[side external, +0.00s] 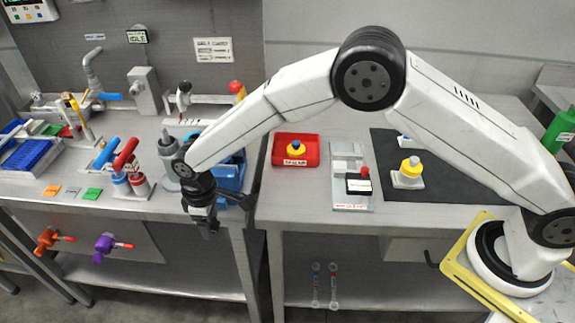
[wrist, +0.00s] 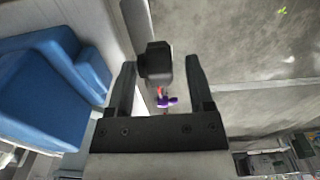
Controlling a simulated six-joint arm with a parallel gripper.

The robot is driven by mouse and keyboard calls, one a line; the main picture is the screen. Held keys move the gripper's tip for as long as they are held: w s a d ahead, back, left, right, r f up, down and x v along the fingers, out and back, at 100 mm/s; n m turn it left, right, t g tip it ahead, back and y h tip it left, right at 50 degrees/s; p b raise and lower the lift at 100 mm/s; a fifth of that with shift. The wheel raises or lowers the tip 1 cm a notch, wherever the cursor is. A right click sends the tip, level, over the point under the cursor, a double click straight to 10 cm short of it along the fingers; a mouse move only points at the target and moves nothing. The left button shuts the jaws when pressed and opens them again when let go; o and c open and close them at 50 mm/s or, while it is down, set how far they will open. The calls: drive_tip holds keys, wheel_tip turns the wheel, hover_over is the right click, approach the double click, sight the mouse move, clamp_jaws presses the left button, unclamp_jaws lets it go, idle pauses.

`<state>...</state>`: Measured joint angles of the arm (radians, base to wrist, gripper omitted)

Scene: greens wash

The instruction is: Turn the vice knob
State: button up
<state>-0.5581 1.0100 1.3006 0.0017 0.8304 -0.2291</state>
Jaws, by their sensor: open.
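The blue vice (side external: 232,172) stands at the table's front edge, mostly hidden behind my arm in the side view. Its blue body (wrist: 45,85) fills the left of the wrist view. A black block-like part, which looks like the vice knob (wrist: 154,65), shows between my two fingers, with a visible gap to the right finger. My gripper (wrist: 160,75) is open around that line of sight. In the side view my gripper (side external: 208,222) hangs at the table edge, in front of the vice. Whether a finger touches the knob cannot be told.
Red and blue levers (side external: 126,155) stand left of my gripper. An orange tap (side external: 47,239) and a purple tap (side external: 105,246) stick out below the table front. A red tray (side external: 296,149) lies to the right. The space just in front of the table edge looks free.

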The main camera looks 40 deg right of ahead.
drive_tip(key=shift+f, duration=0.25)
clamp_jaws()
drive_tip(key=shift+a+g+h, duration=0.1)
drive_tip(key=shift+g+h, duration=0.5)
drive_tip(key=shift+w+g+h, duration=0.1)
drive_tip(key=shift+g+h, duration=0.2)
drive_tip(key=shift+w+a+f+g+h, duration=0.1)
drive_tip(key=shift+g+h, duration=0.6)
drive_tip(key=shift+w+a+f+g+h, duration=0.1)
drive_tip(key=shift+g+h, duration=0.6)
idle(1.3)
unclamp_jaws()
drive_tip(key=shift+r, duration=0.1)
